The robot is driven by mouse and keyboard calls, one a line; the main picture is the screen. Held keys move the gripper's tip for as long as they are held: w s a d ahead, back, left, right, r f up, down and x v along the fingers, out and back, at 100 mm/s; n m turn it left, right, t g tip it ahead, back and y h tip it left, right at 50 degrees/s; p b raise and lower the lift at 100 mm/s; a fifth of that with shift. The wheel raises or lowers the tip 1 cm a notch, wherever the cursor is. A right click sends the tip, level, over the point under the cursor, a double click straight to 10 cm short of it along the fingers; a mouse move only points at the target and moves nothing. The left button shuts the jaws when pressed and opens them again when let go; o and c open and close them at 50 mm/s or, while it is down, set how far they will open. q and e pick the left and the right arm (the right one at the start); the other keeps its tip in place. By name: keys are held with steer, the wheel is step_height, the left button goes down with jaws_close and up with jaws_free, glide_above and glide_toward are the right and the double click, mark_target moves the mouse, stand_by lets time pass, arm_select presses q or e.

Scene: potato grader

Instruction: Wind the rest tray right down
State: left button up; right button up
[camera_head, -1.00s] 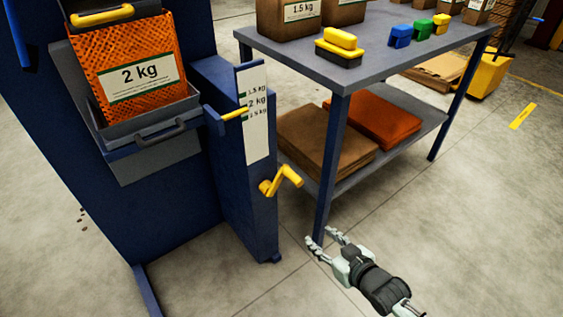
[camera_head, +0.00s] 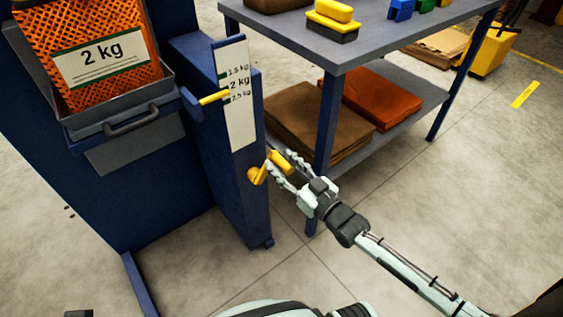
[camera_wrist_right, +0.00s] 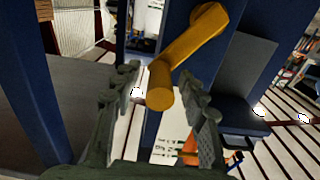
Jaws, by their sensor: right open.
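The grey rest tray (camera_head: 112,115) is on the front of the blue machine, with an orange net bag (camera_head: 90,50) labelled 2 kg in it. A yellow pointer (camera_head: 213,99) lies by the white scale plate (camera_head: 240,128), near the 2 kg and 2.5 kg marks. The yellow crank (camera_head: 257,175) is low on the blue column. My right gripper (camera_head: 281,163) is open at the crank handle. In the right wrist view the handle (camera_wrist_right: 160,88) lies between the open fingers; I cannot tell if they touch it.
A blue-legged table (camera_head: 328,110) stands just right of the crank, its front leg close to my right gripper. Its lower shelf holds brown (camera_head: 310,118) and orange (camera_head: 383,98) stacks.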

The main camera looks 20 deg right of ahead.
steer(key=shift+w+a, duration=0.1)
steer(key=shift+w, duration=0.2)
jaws_close()
